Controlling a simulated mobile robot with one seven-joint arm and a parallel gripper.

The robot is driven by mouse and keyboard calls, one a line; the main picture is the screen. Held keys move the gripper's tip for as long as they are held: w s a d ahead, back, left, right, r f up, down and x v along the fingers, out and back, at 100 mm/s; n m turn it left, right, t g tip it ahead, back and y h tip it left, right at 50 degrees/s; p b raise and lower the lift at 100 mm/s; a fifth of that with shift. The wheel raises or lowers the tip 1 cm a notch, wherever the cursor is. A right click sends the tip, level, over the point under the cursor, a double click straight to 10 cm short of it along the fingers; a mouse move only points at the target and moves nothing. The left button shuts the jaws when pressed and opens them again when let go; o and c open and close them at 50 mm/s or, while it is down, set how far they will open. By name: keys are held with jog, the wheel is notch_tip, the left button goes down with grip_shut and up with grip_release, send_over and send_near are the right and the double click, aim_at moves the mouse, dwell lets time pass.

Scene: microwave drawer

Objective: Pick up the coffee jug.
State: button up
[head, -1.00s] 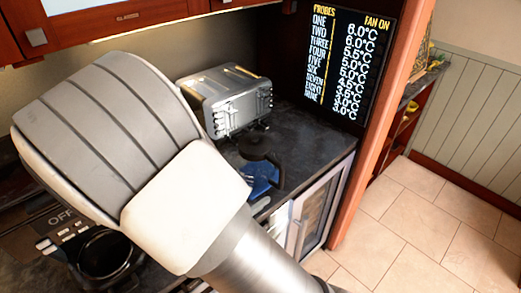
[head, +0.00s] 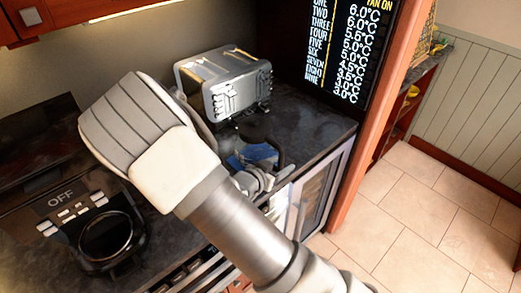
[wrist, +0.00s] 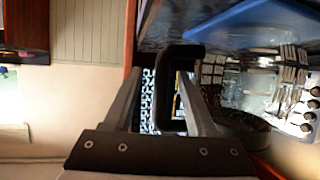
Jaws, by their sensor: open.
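The coffee jug (head: 254,154) stands on the dark counter in the head view, with a black lid, a see-through bluish body and a black handle on its right side. In the wrist view its glass body (wrist: 262,85) fills the right side, and its black handle (wrist: 163,75) shows between the two fingers. My gripper (wrist: 162,82) is open, with one finger on each side of the handle. In the head view my gripper (head: 257,181) is just in front of the jug and covers its lower part. I cannot tell whether the fingers touch the handle.
A grey metal toaster-like appliance (head: 232,88) stands behind the jug. A coffee machine (head: 75,215) with an "OFF" display is at the lower left. A probe temperature screen (head: 335,55) is on the right wall. Open tiled floor (head: 420,215) lies to the right.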

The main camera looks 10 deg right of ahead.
jog(key=x, duration=0.4)
jog(key=shift+w+f, duration=0.1)
jog(key=shift+f, duration=0.1)
jog(key=shift+c, duration=0.4)
grip_shut()
dwell(0.9)
